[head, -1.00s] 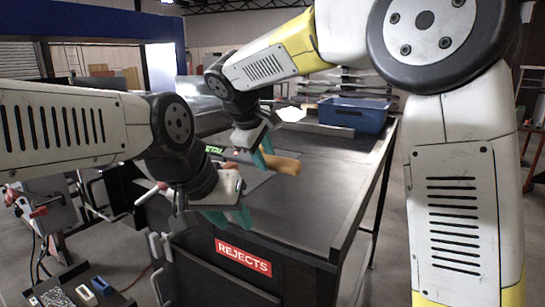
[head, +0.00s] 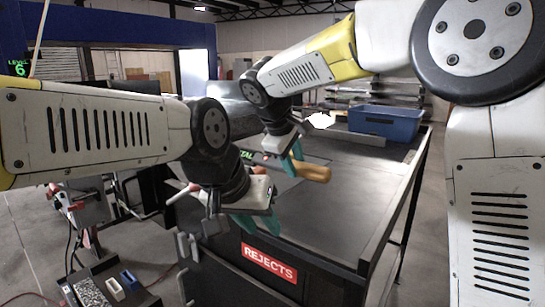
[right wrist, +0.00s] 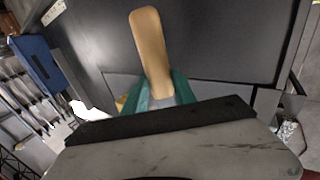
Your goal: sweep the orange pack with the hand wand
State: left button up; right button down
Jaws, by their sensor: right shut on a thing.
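My right gripper (head: 296,160) is over the dark bench top, its teal fingers shut on a tan-orange rounded bar (head: 316,173). In the right wrist view the bar (right wrist: 150,45) sticks out past the teal fingers (right wrist: 156,92). Its shape looks like a wand handle, but I cannot tell for sure. My left gripper (head: 255,220) hangs over the near left edge of the bench above the rejects sign; whether its fingers are apart is unclear. A small yellow patch (right wrist: 121,103) shows beside the right fingers; I cannot tell whether it is the orange pack, which I do not clearly see.
The dark bench (head: 345,205) has a red REJECTS sign (head: 269,263) on its front. A blue bin (head: 385,122) stands at its far right. A white object (head: 320,121) lies near the back. The right part of the bench top is clear.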

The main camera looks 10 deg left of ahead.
jog(key=shift+r, duration=0.15)
jog(key=shift+r, duration=2.9)
